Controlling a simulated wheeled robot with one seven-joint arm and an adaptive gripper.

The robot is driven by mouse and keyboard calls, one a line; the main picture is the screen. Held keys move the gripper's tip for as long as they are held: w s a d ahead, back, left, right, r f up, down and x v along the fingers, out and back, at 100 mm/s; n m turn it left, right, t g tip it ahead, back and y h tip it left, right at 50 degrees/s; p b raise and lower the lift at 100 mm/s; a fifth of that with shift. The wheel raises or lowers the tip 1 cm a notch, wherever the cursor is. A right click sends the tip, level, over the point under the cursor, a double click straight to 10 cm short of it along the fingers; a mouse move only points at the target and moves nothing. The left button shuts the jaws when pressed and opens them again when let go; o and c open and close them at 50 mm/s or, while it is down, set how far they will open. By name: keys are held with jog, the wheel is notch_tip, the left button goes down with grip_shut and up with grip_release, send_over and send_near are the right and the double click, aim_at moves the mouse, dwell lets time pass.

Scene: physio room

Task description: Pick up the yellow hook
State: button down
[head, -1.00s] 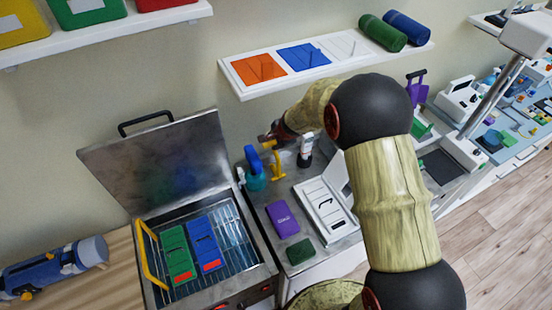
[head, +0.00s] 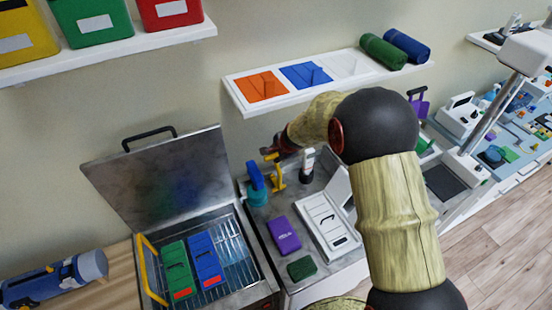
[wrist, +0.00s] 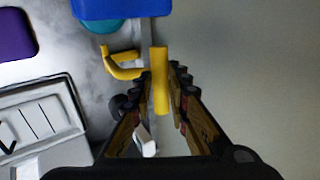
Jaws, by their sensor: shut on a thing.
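The yellow hook (head: 278,176) is in the head view on the grey counter, just right of the blue-and-teal bottle (head: 256,184). In the wrist view its yellow upper bar (wrist: 160,82) lies between my two fingers, and its bent yellow part (wrist: 122,62) reaches to the left. My gripper (wrist: 160,85) is shut on the hook; in the head view my gripper (head: 272,152) is at the hook's top, partly dark and small. Whether the hook's lower end touches the counter is hard to tell.
A white-and-black bottle (head: 307,160) stands close to the right of the hook. A purple box (head: 284,235), a green pad (head: 301,268) and a white case (head: 325,222) lie in front. A shelf (head: 330,85) hangs above; an open steel heater (head: 160,180) is at left.

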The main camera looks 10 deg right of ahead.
jog(key=s+a+r+p, duration=0.1)
jog(key=s+r, duration=1)
jog(key=s, duration=0.3)
jog(key=shift+a+r+p, duration=0.15)
jog(key=shift+a+p, duration=0.05)
jog(key=shift+p, duration=0.2)
jog(key=shift+d, duration=0.1)
